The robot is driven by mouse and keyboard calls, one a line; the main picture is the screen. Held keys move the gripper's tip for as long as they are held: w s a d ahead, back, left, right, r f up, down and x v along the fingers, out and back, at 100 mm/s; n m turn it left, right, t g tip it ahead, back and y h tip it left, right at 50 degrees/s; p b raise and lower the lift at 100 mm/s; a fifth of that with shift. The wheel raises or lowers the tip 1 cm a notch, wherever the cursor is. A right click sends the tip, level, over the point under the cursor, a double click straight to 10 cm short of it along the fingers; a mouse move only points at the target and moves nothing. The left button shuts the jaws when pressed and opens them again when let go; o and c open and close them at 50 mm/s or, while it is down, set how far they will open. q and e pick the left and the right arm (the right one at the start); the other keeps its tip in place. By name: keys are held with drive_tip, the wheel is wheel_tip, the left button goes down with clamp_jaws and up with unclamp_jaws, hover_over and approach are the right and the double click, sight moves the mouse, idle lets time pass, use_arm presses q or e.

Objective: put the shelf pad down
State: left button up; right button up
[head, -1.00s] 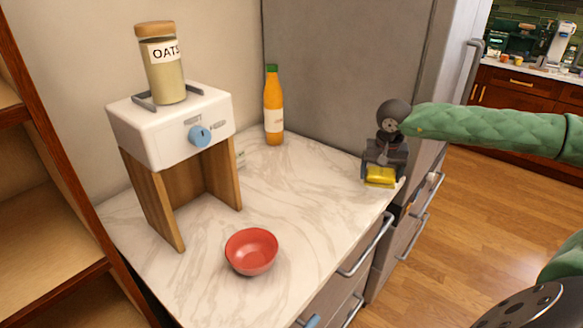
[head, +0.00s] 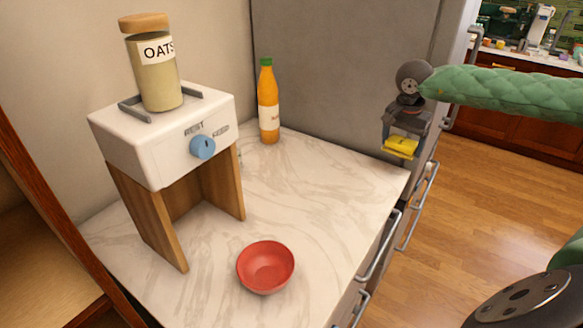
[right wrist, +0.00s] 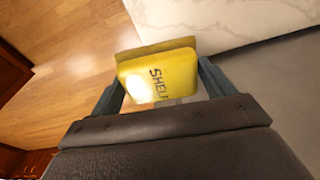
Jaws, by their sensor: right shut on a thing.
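The shelf pad is a yellow block (head: 401,146) in my right gripper (head: 399,150). In the head view the gripper holds the pad by the right edge of the marble counter (head: 322,180), in front of the grey fridge side. I cannot tell whether it is over the counter or just past its edge. My left gripper is not in view.
A white dispenser (head: 165,130) on wooden legs carries an oats jar (head: 158,75). A red bowl (head: 265,268) stands at the counter's front and an orange bottle (head: 268,105) at the back. The counter between bowl and bottle is clear. Drawer handles (head: 378,245) stick out at right.

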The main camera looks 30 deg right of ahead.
drive_tip(key=shift+w+a+f+m, duration=0.1)
drive_tip(key=shift+w+a+m, duration=0.35)
drive_tip(key=shift+m, duration=0.35)
drive_tip(key=shift+w+m, duration=0.15)
drive_tip(key=shift+m, duration=0.65)
drive_tip(key=w+a+f+p, duration=0.3)
drive_tip(key=w, duration=0.2)
drive_tip(key=p, duration=0.2)
hover_over(354, 168)
drive_tip(key=f, duration=0.4)
drive_tip(key=shift+a, duration=0.35)
drive_tip(key=shift+f+g, duration=0.25)
drive_tip(key=shift+g, duration=0.05)
use_arm(q)
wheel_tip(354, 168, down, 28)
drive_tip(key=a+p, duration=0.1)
drive_tip(key=p, duration=0.1)
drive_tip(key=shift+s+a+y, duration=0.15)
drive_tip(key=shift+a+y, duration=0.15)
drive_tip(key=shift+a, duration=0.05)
use_arm(e)
wheel_tip(354, 168, down, 4)
drive_tip(key=shift+s+r, duration=0.1)
drive_tip(key=shift+r, duration=0.15)
